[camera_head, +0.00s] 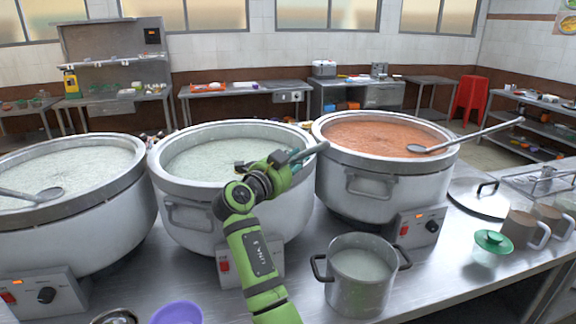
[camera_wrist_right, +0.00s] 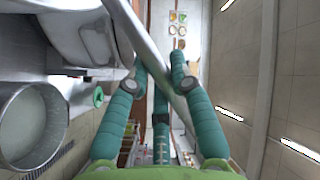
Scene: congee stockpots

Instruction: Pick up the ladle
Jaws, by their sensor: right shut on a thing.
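My right gripper (camera_head: 294,163) is over the near right rim of the middle stockpot (camera_head: 182,213). Its teal fingers, also in the wrist view (camera_wrist_right: 155,80), are shut on the grey metal handle of a ladle (camera_head: 313,150). In the wrist view the ladle handle (camera_wrist_right: 148,40) slants between the fingers. The handle's end points up to the right in the head view. The ladle's bowl is hidden or cannot be made out behind my arm. The middle pot holds pale congee. My left gripper is not in view.
A left stockpot (camera_head: 105,228) and a right stockpot (camera_head: 345,190) with orange congee flank it, each with its own ladle.

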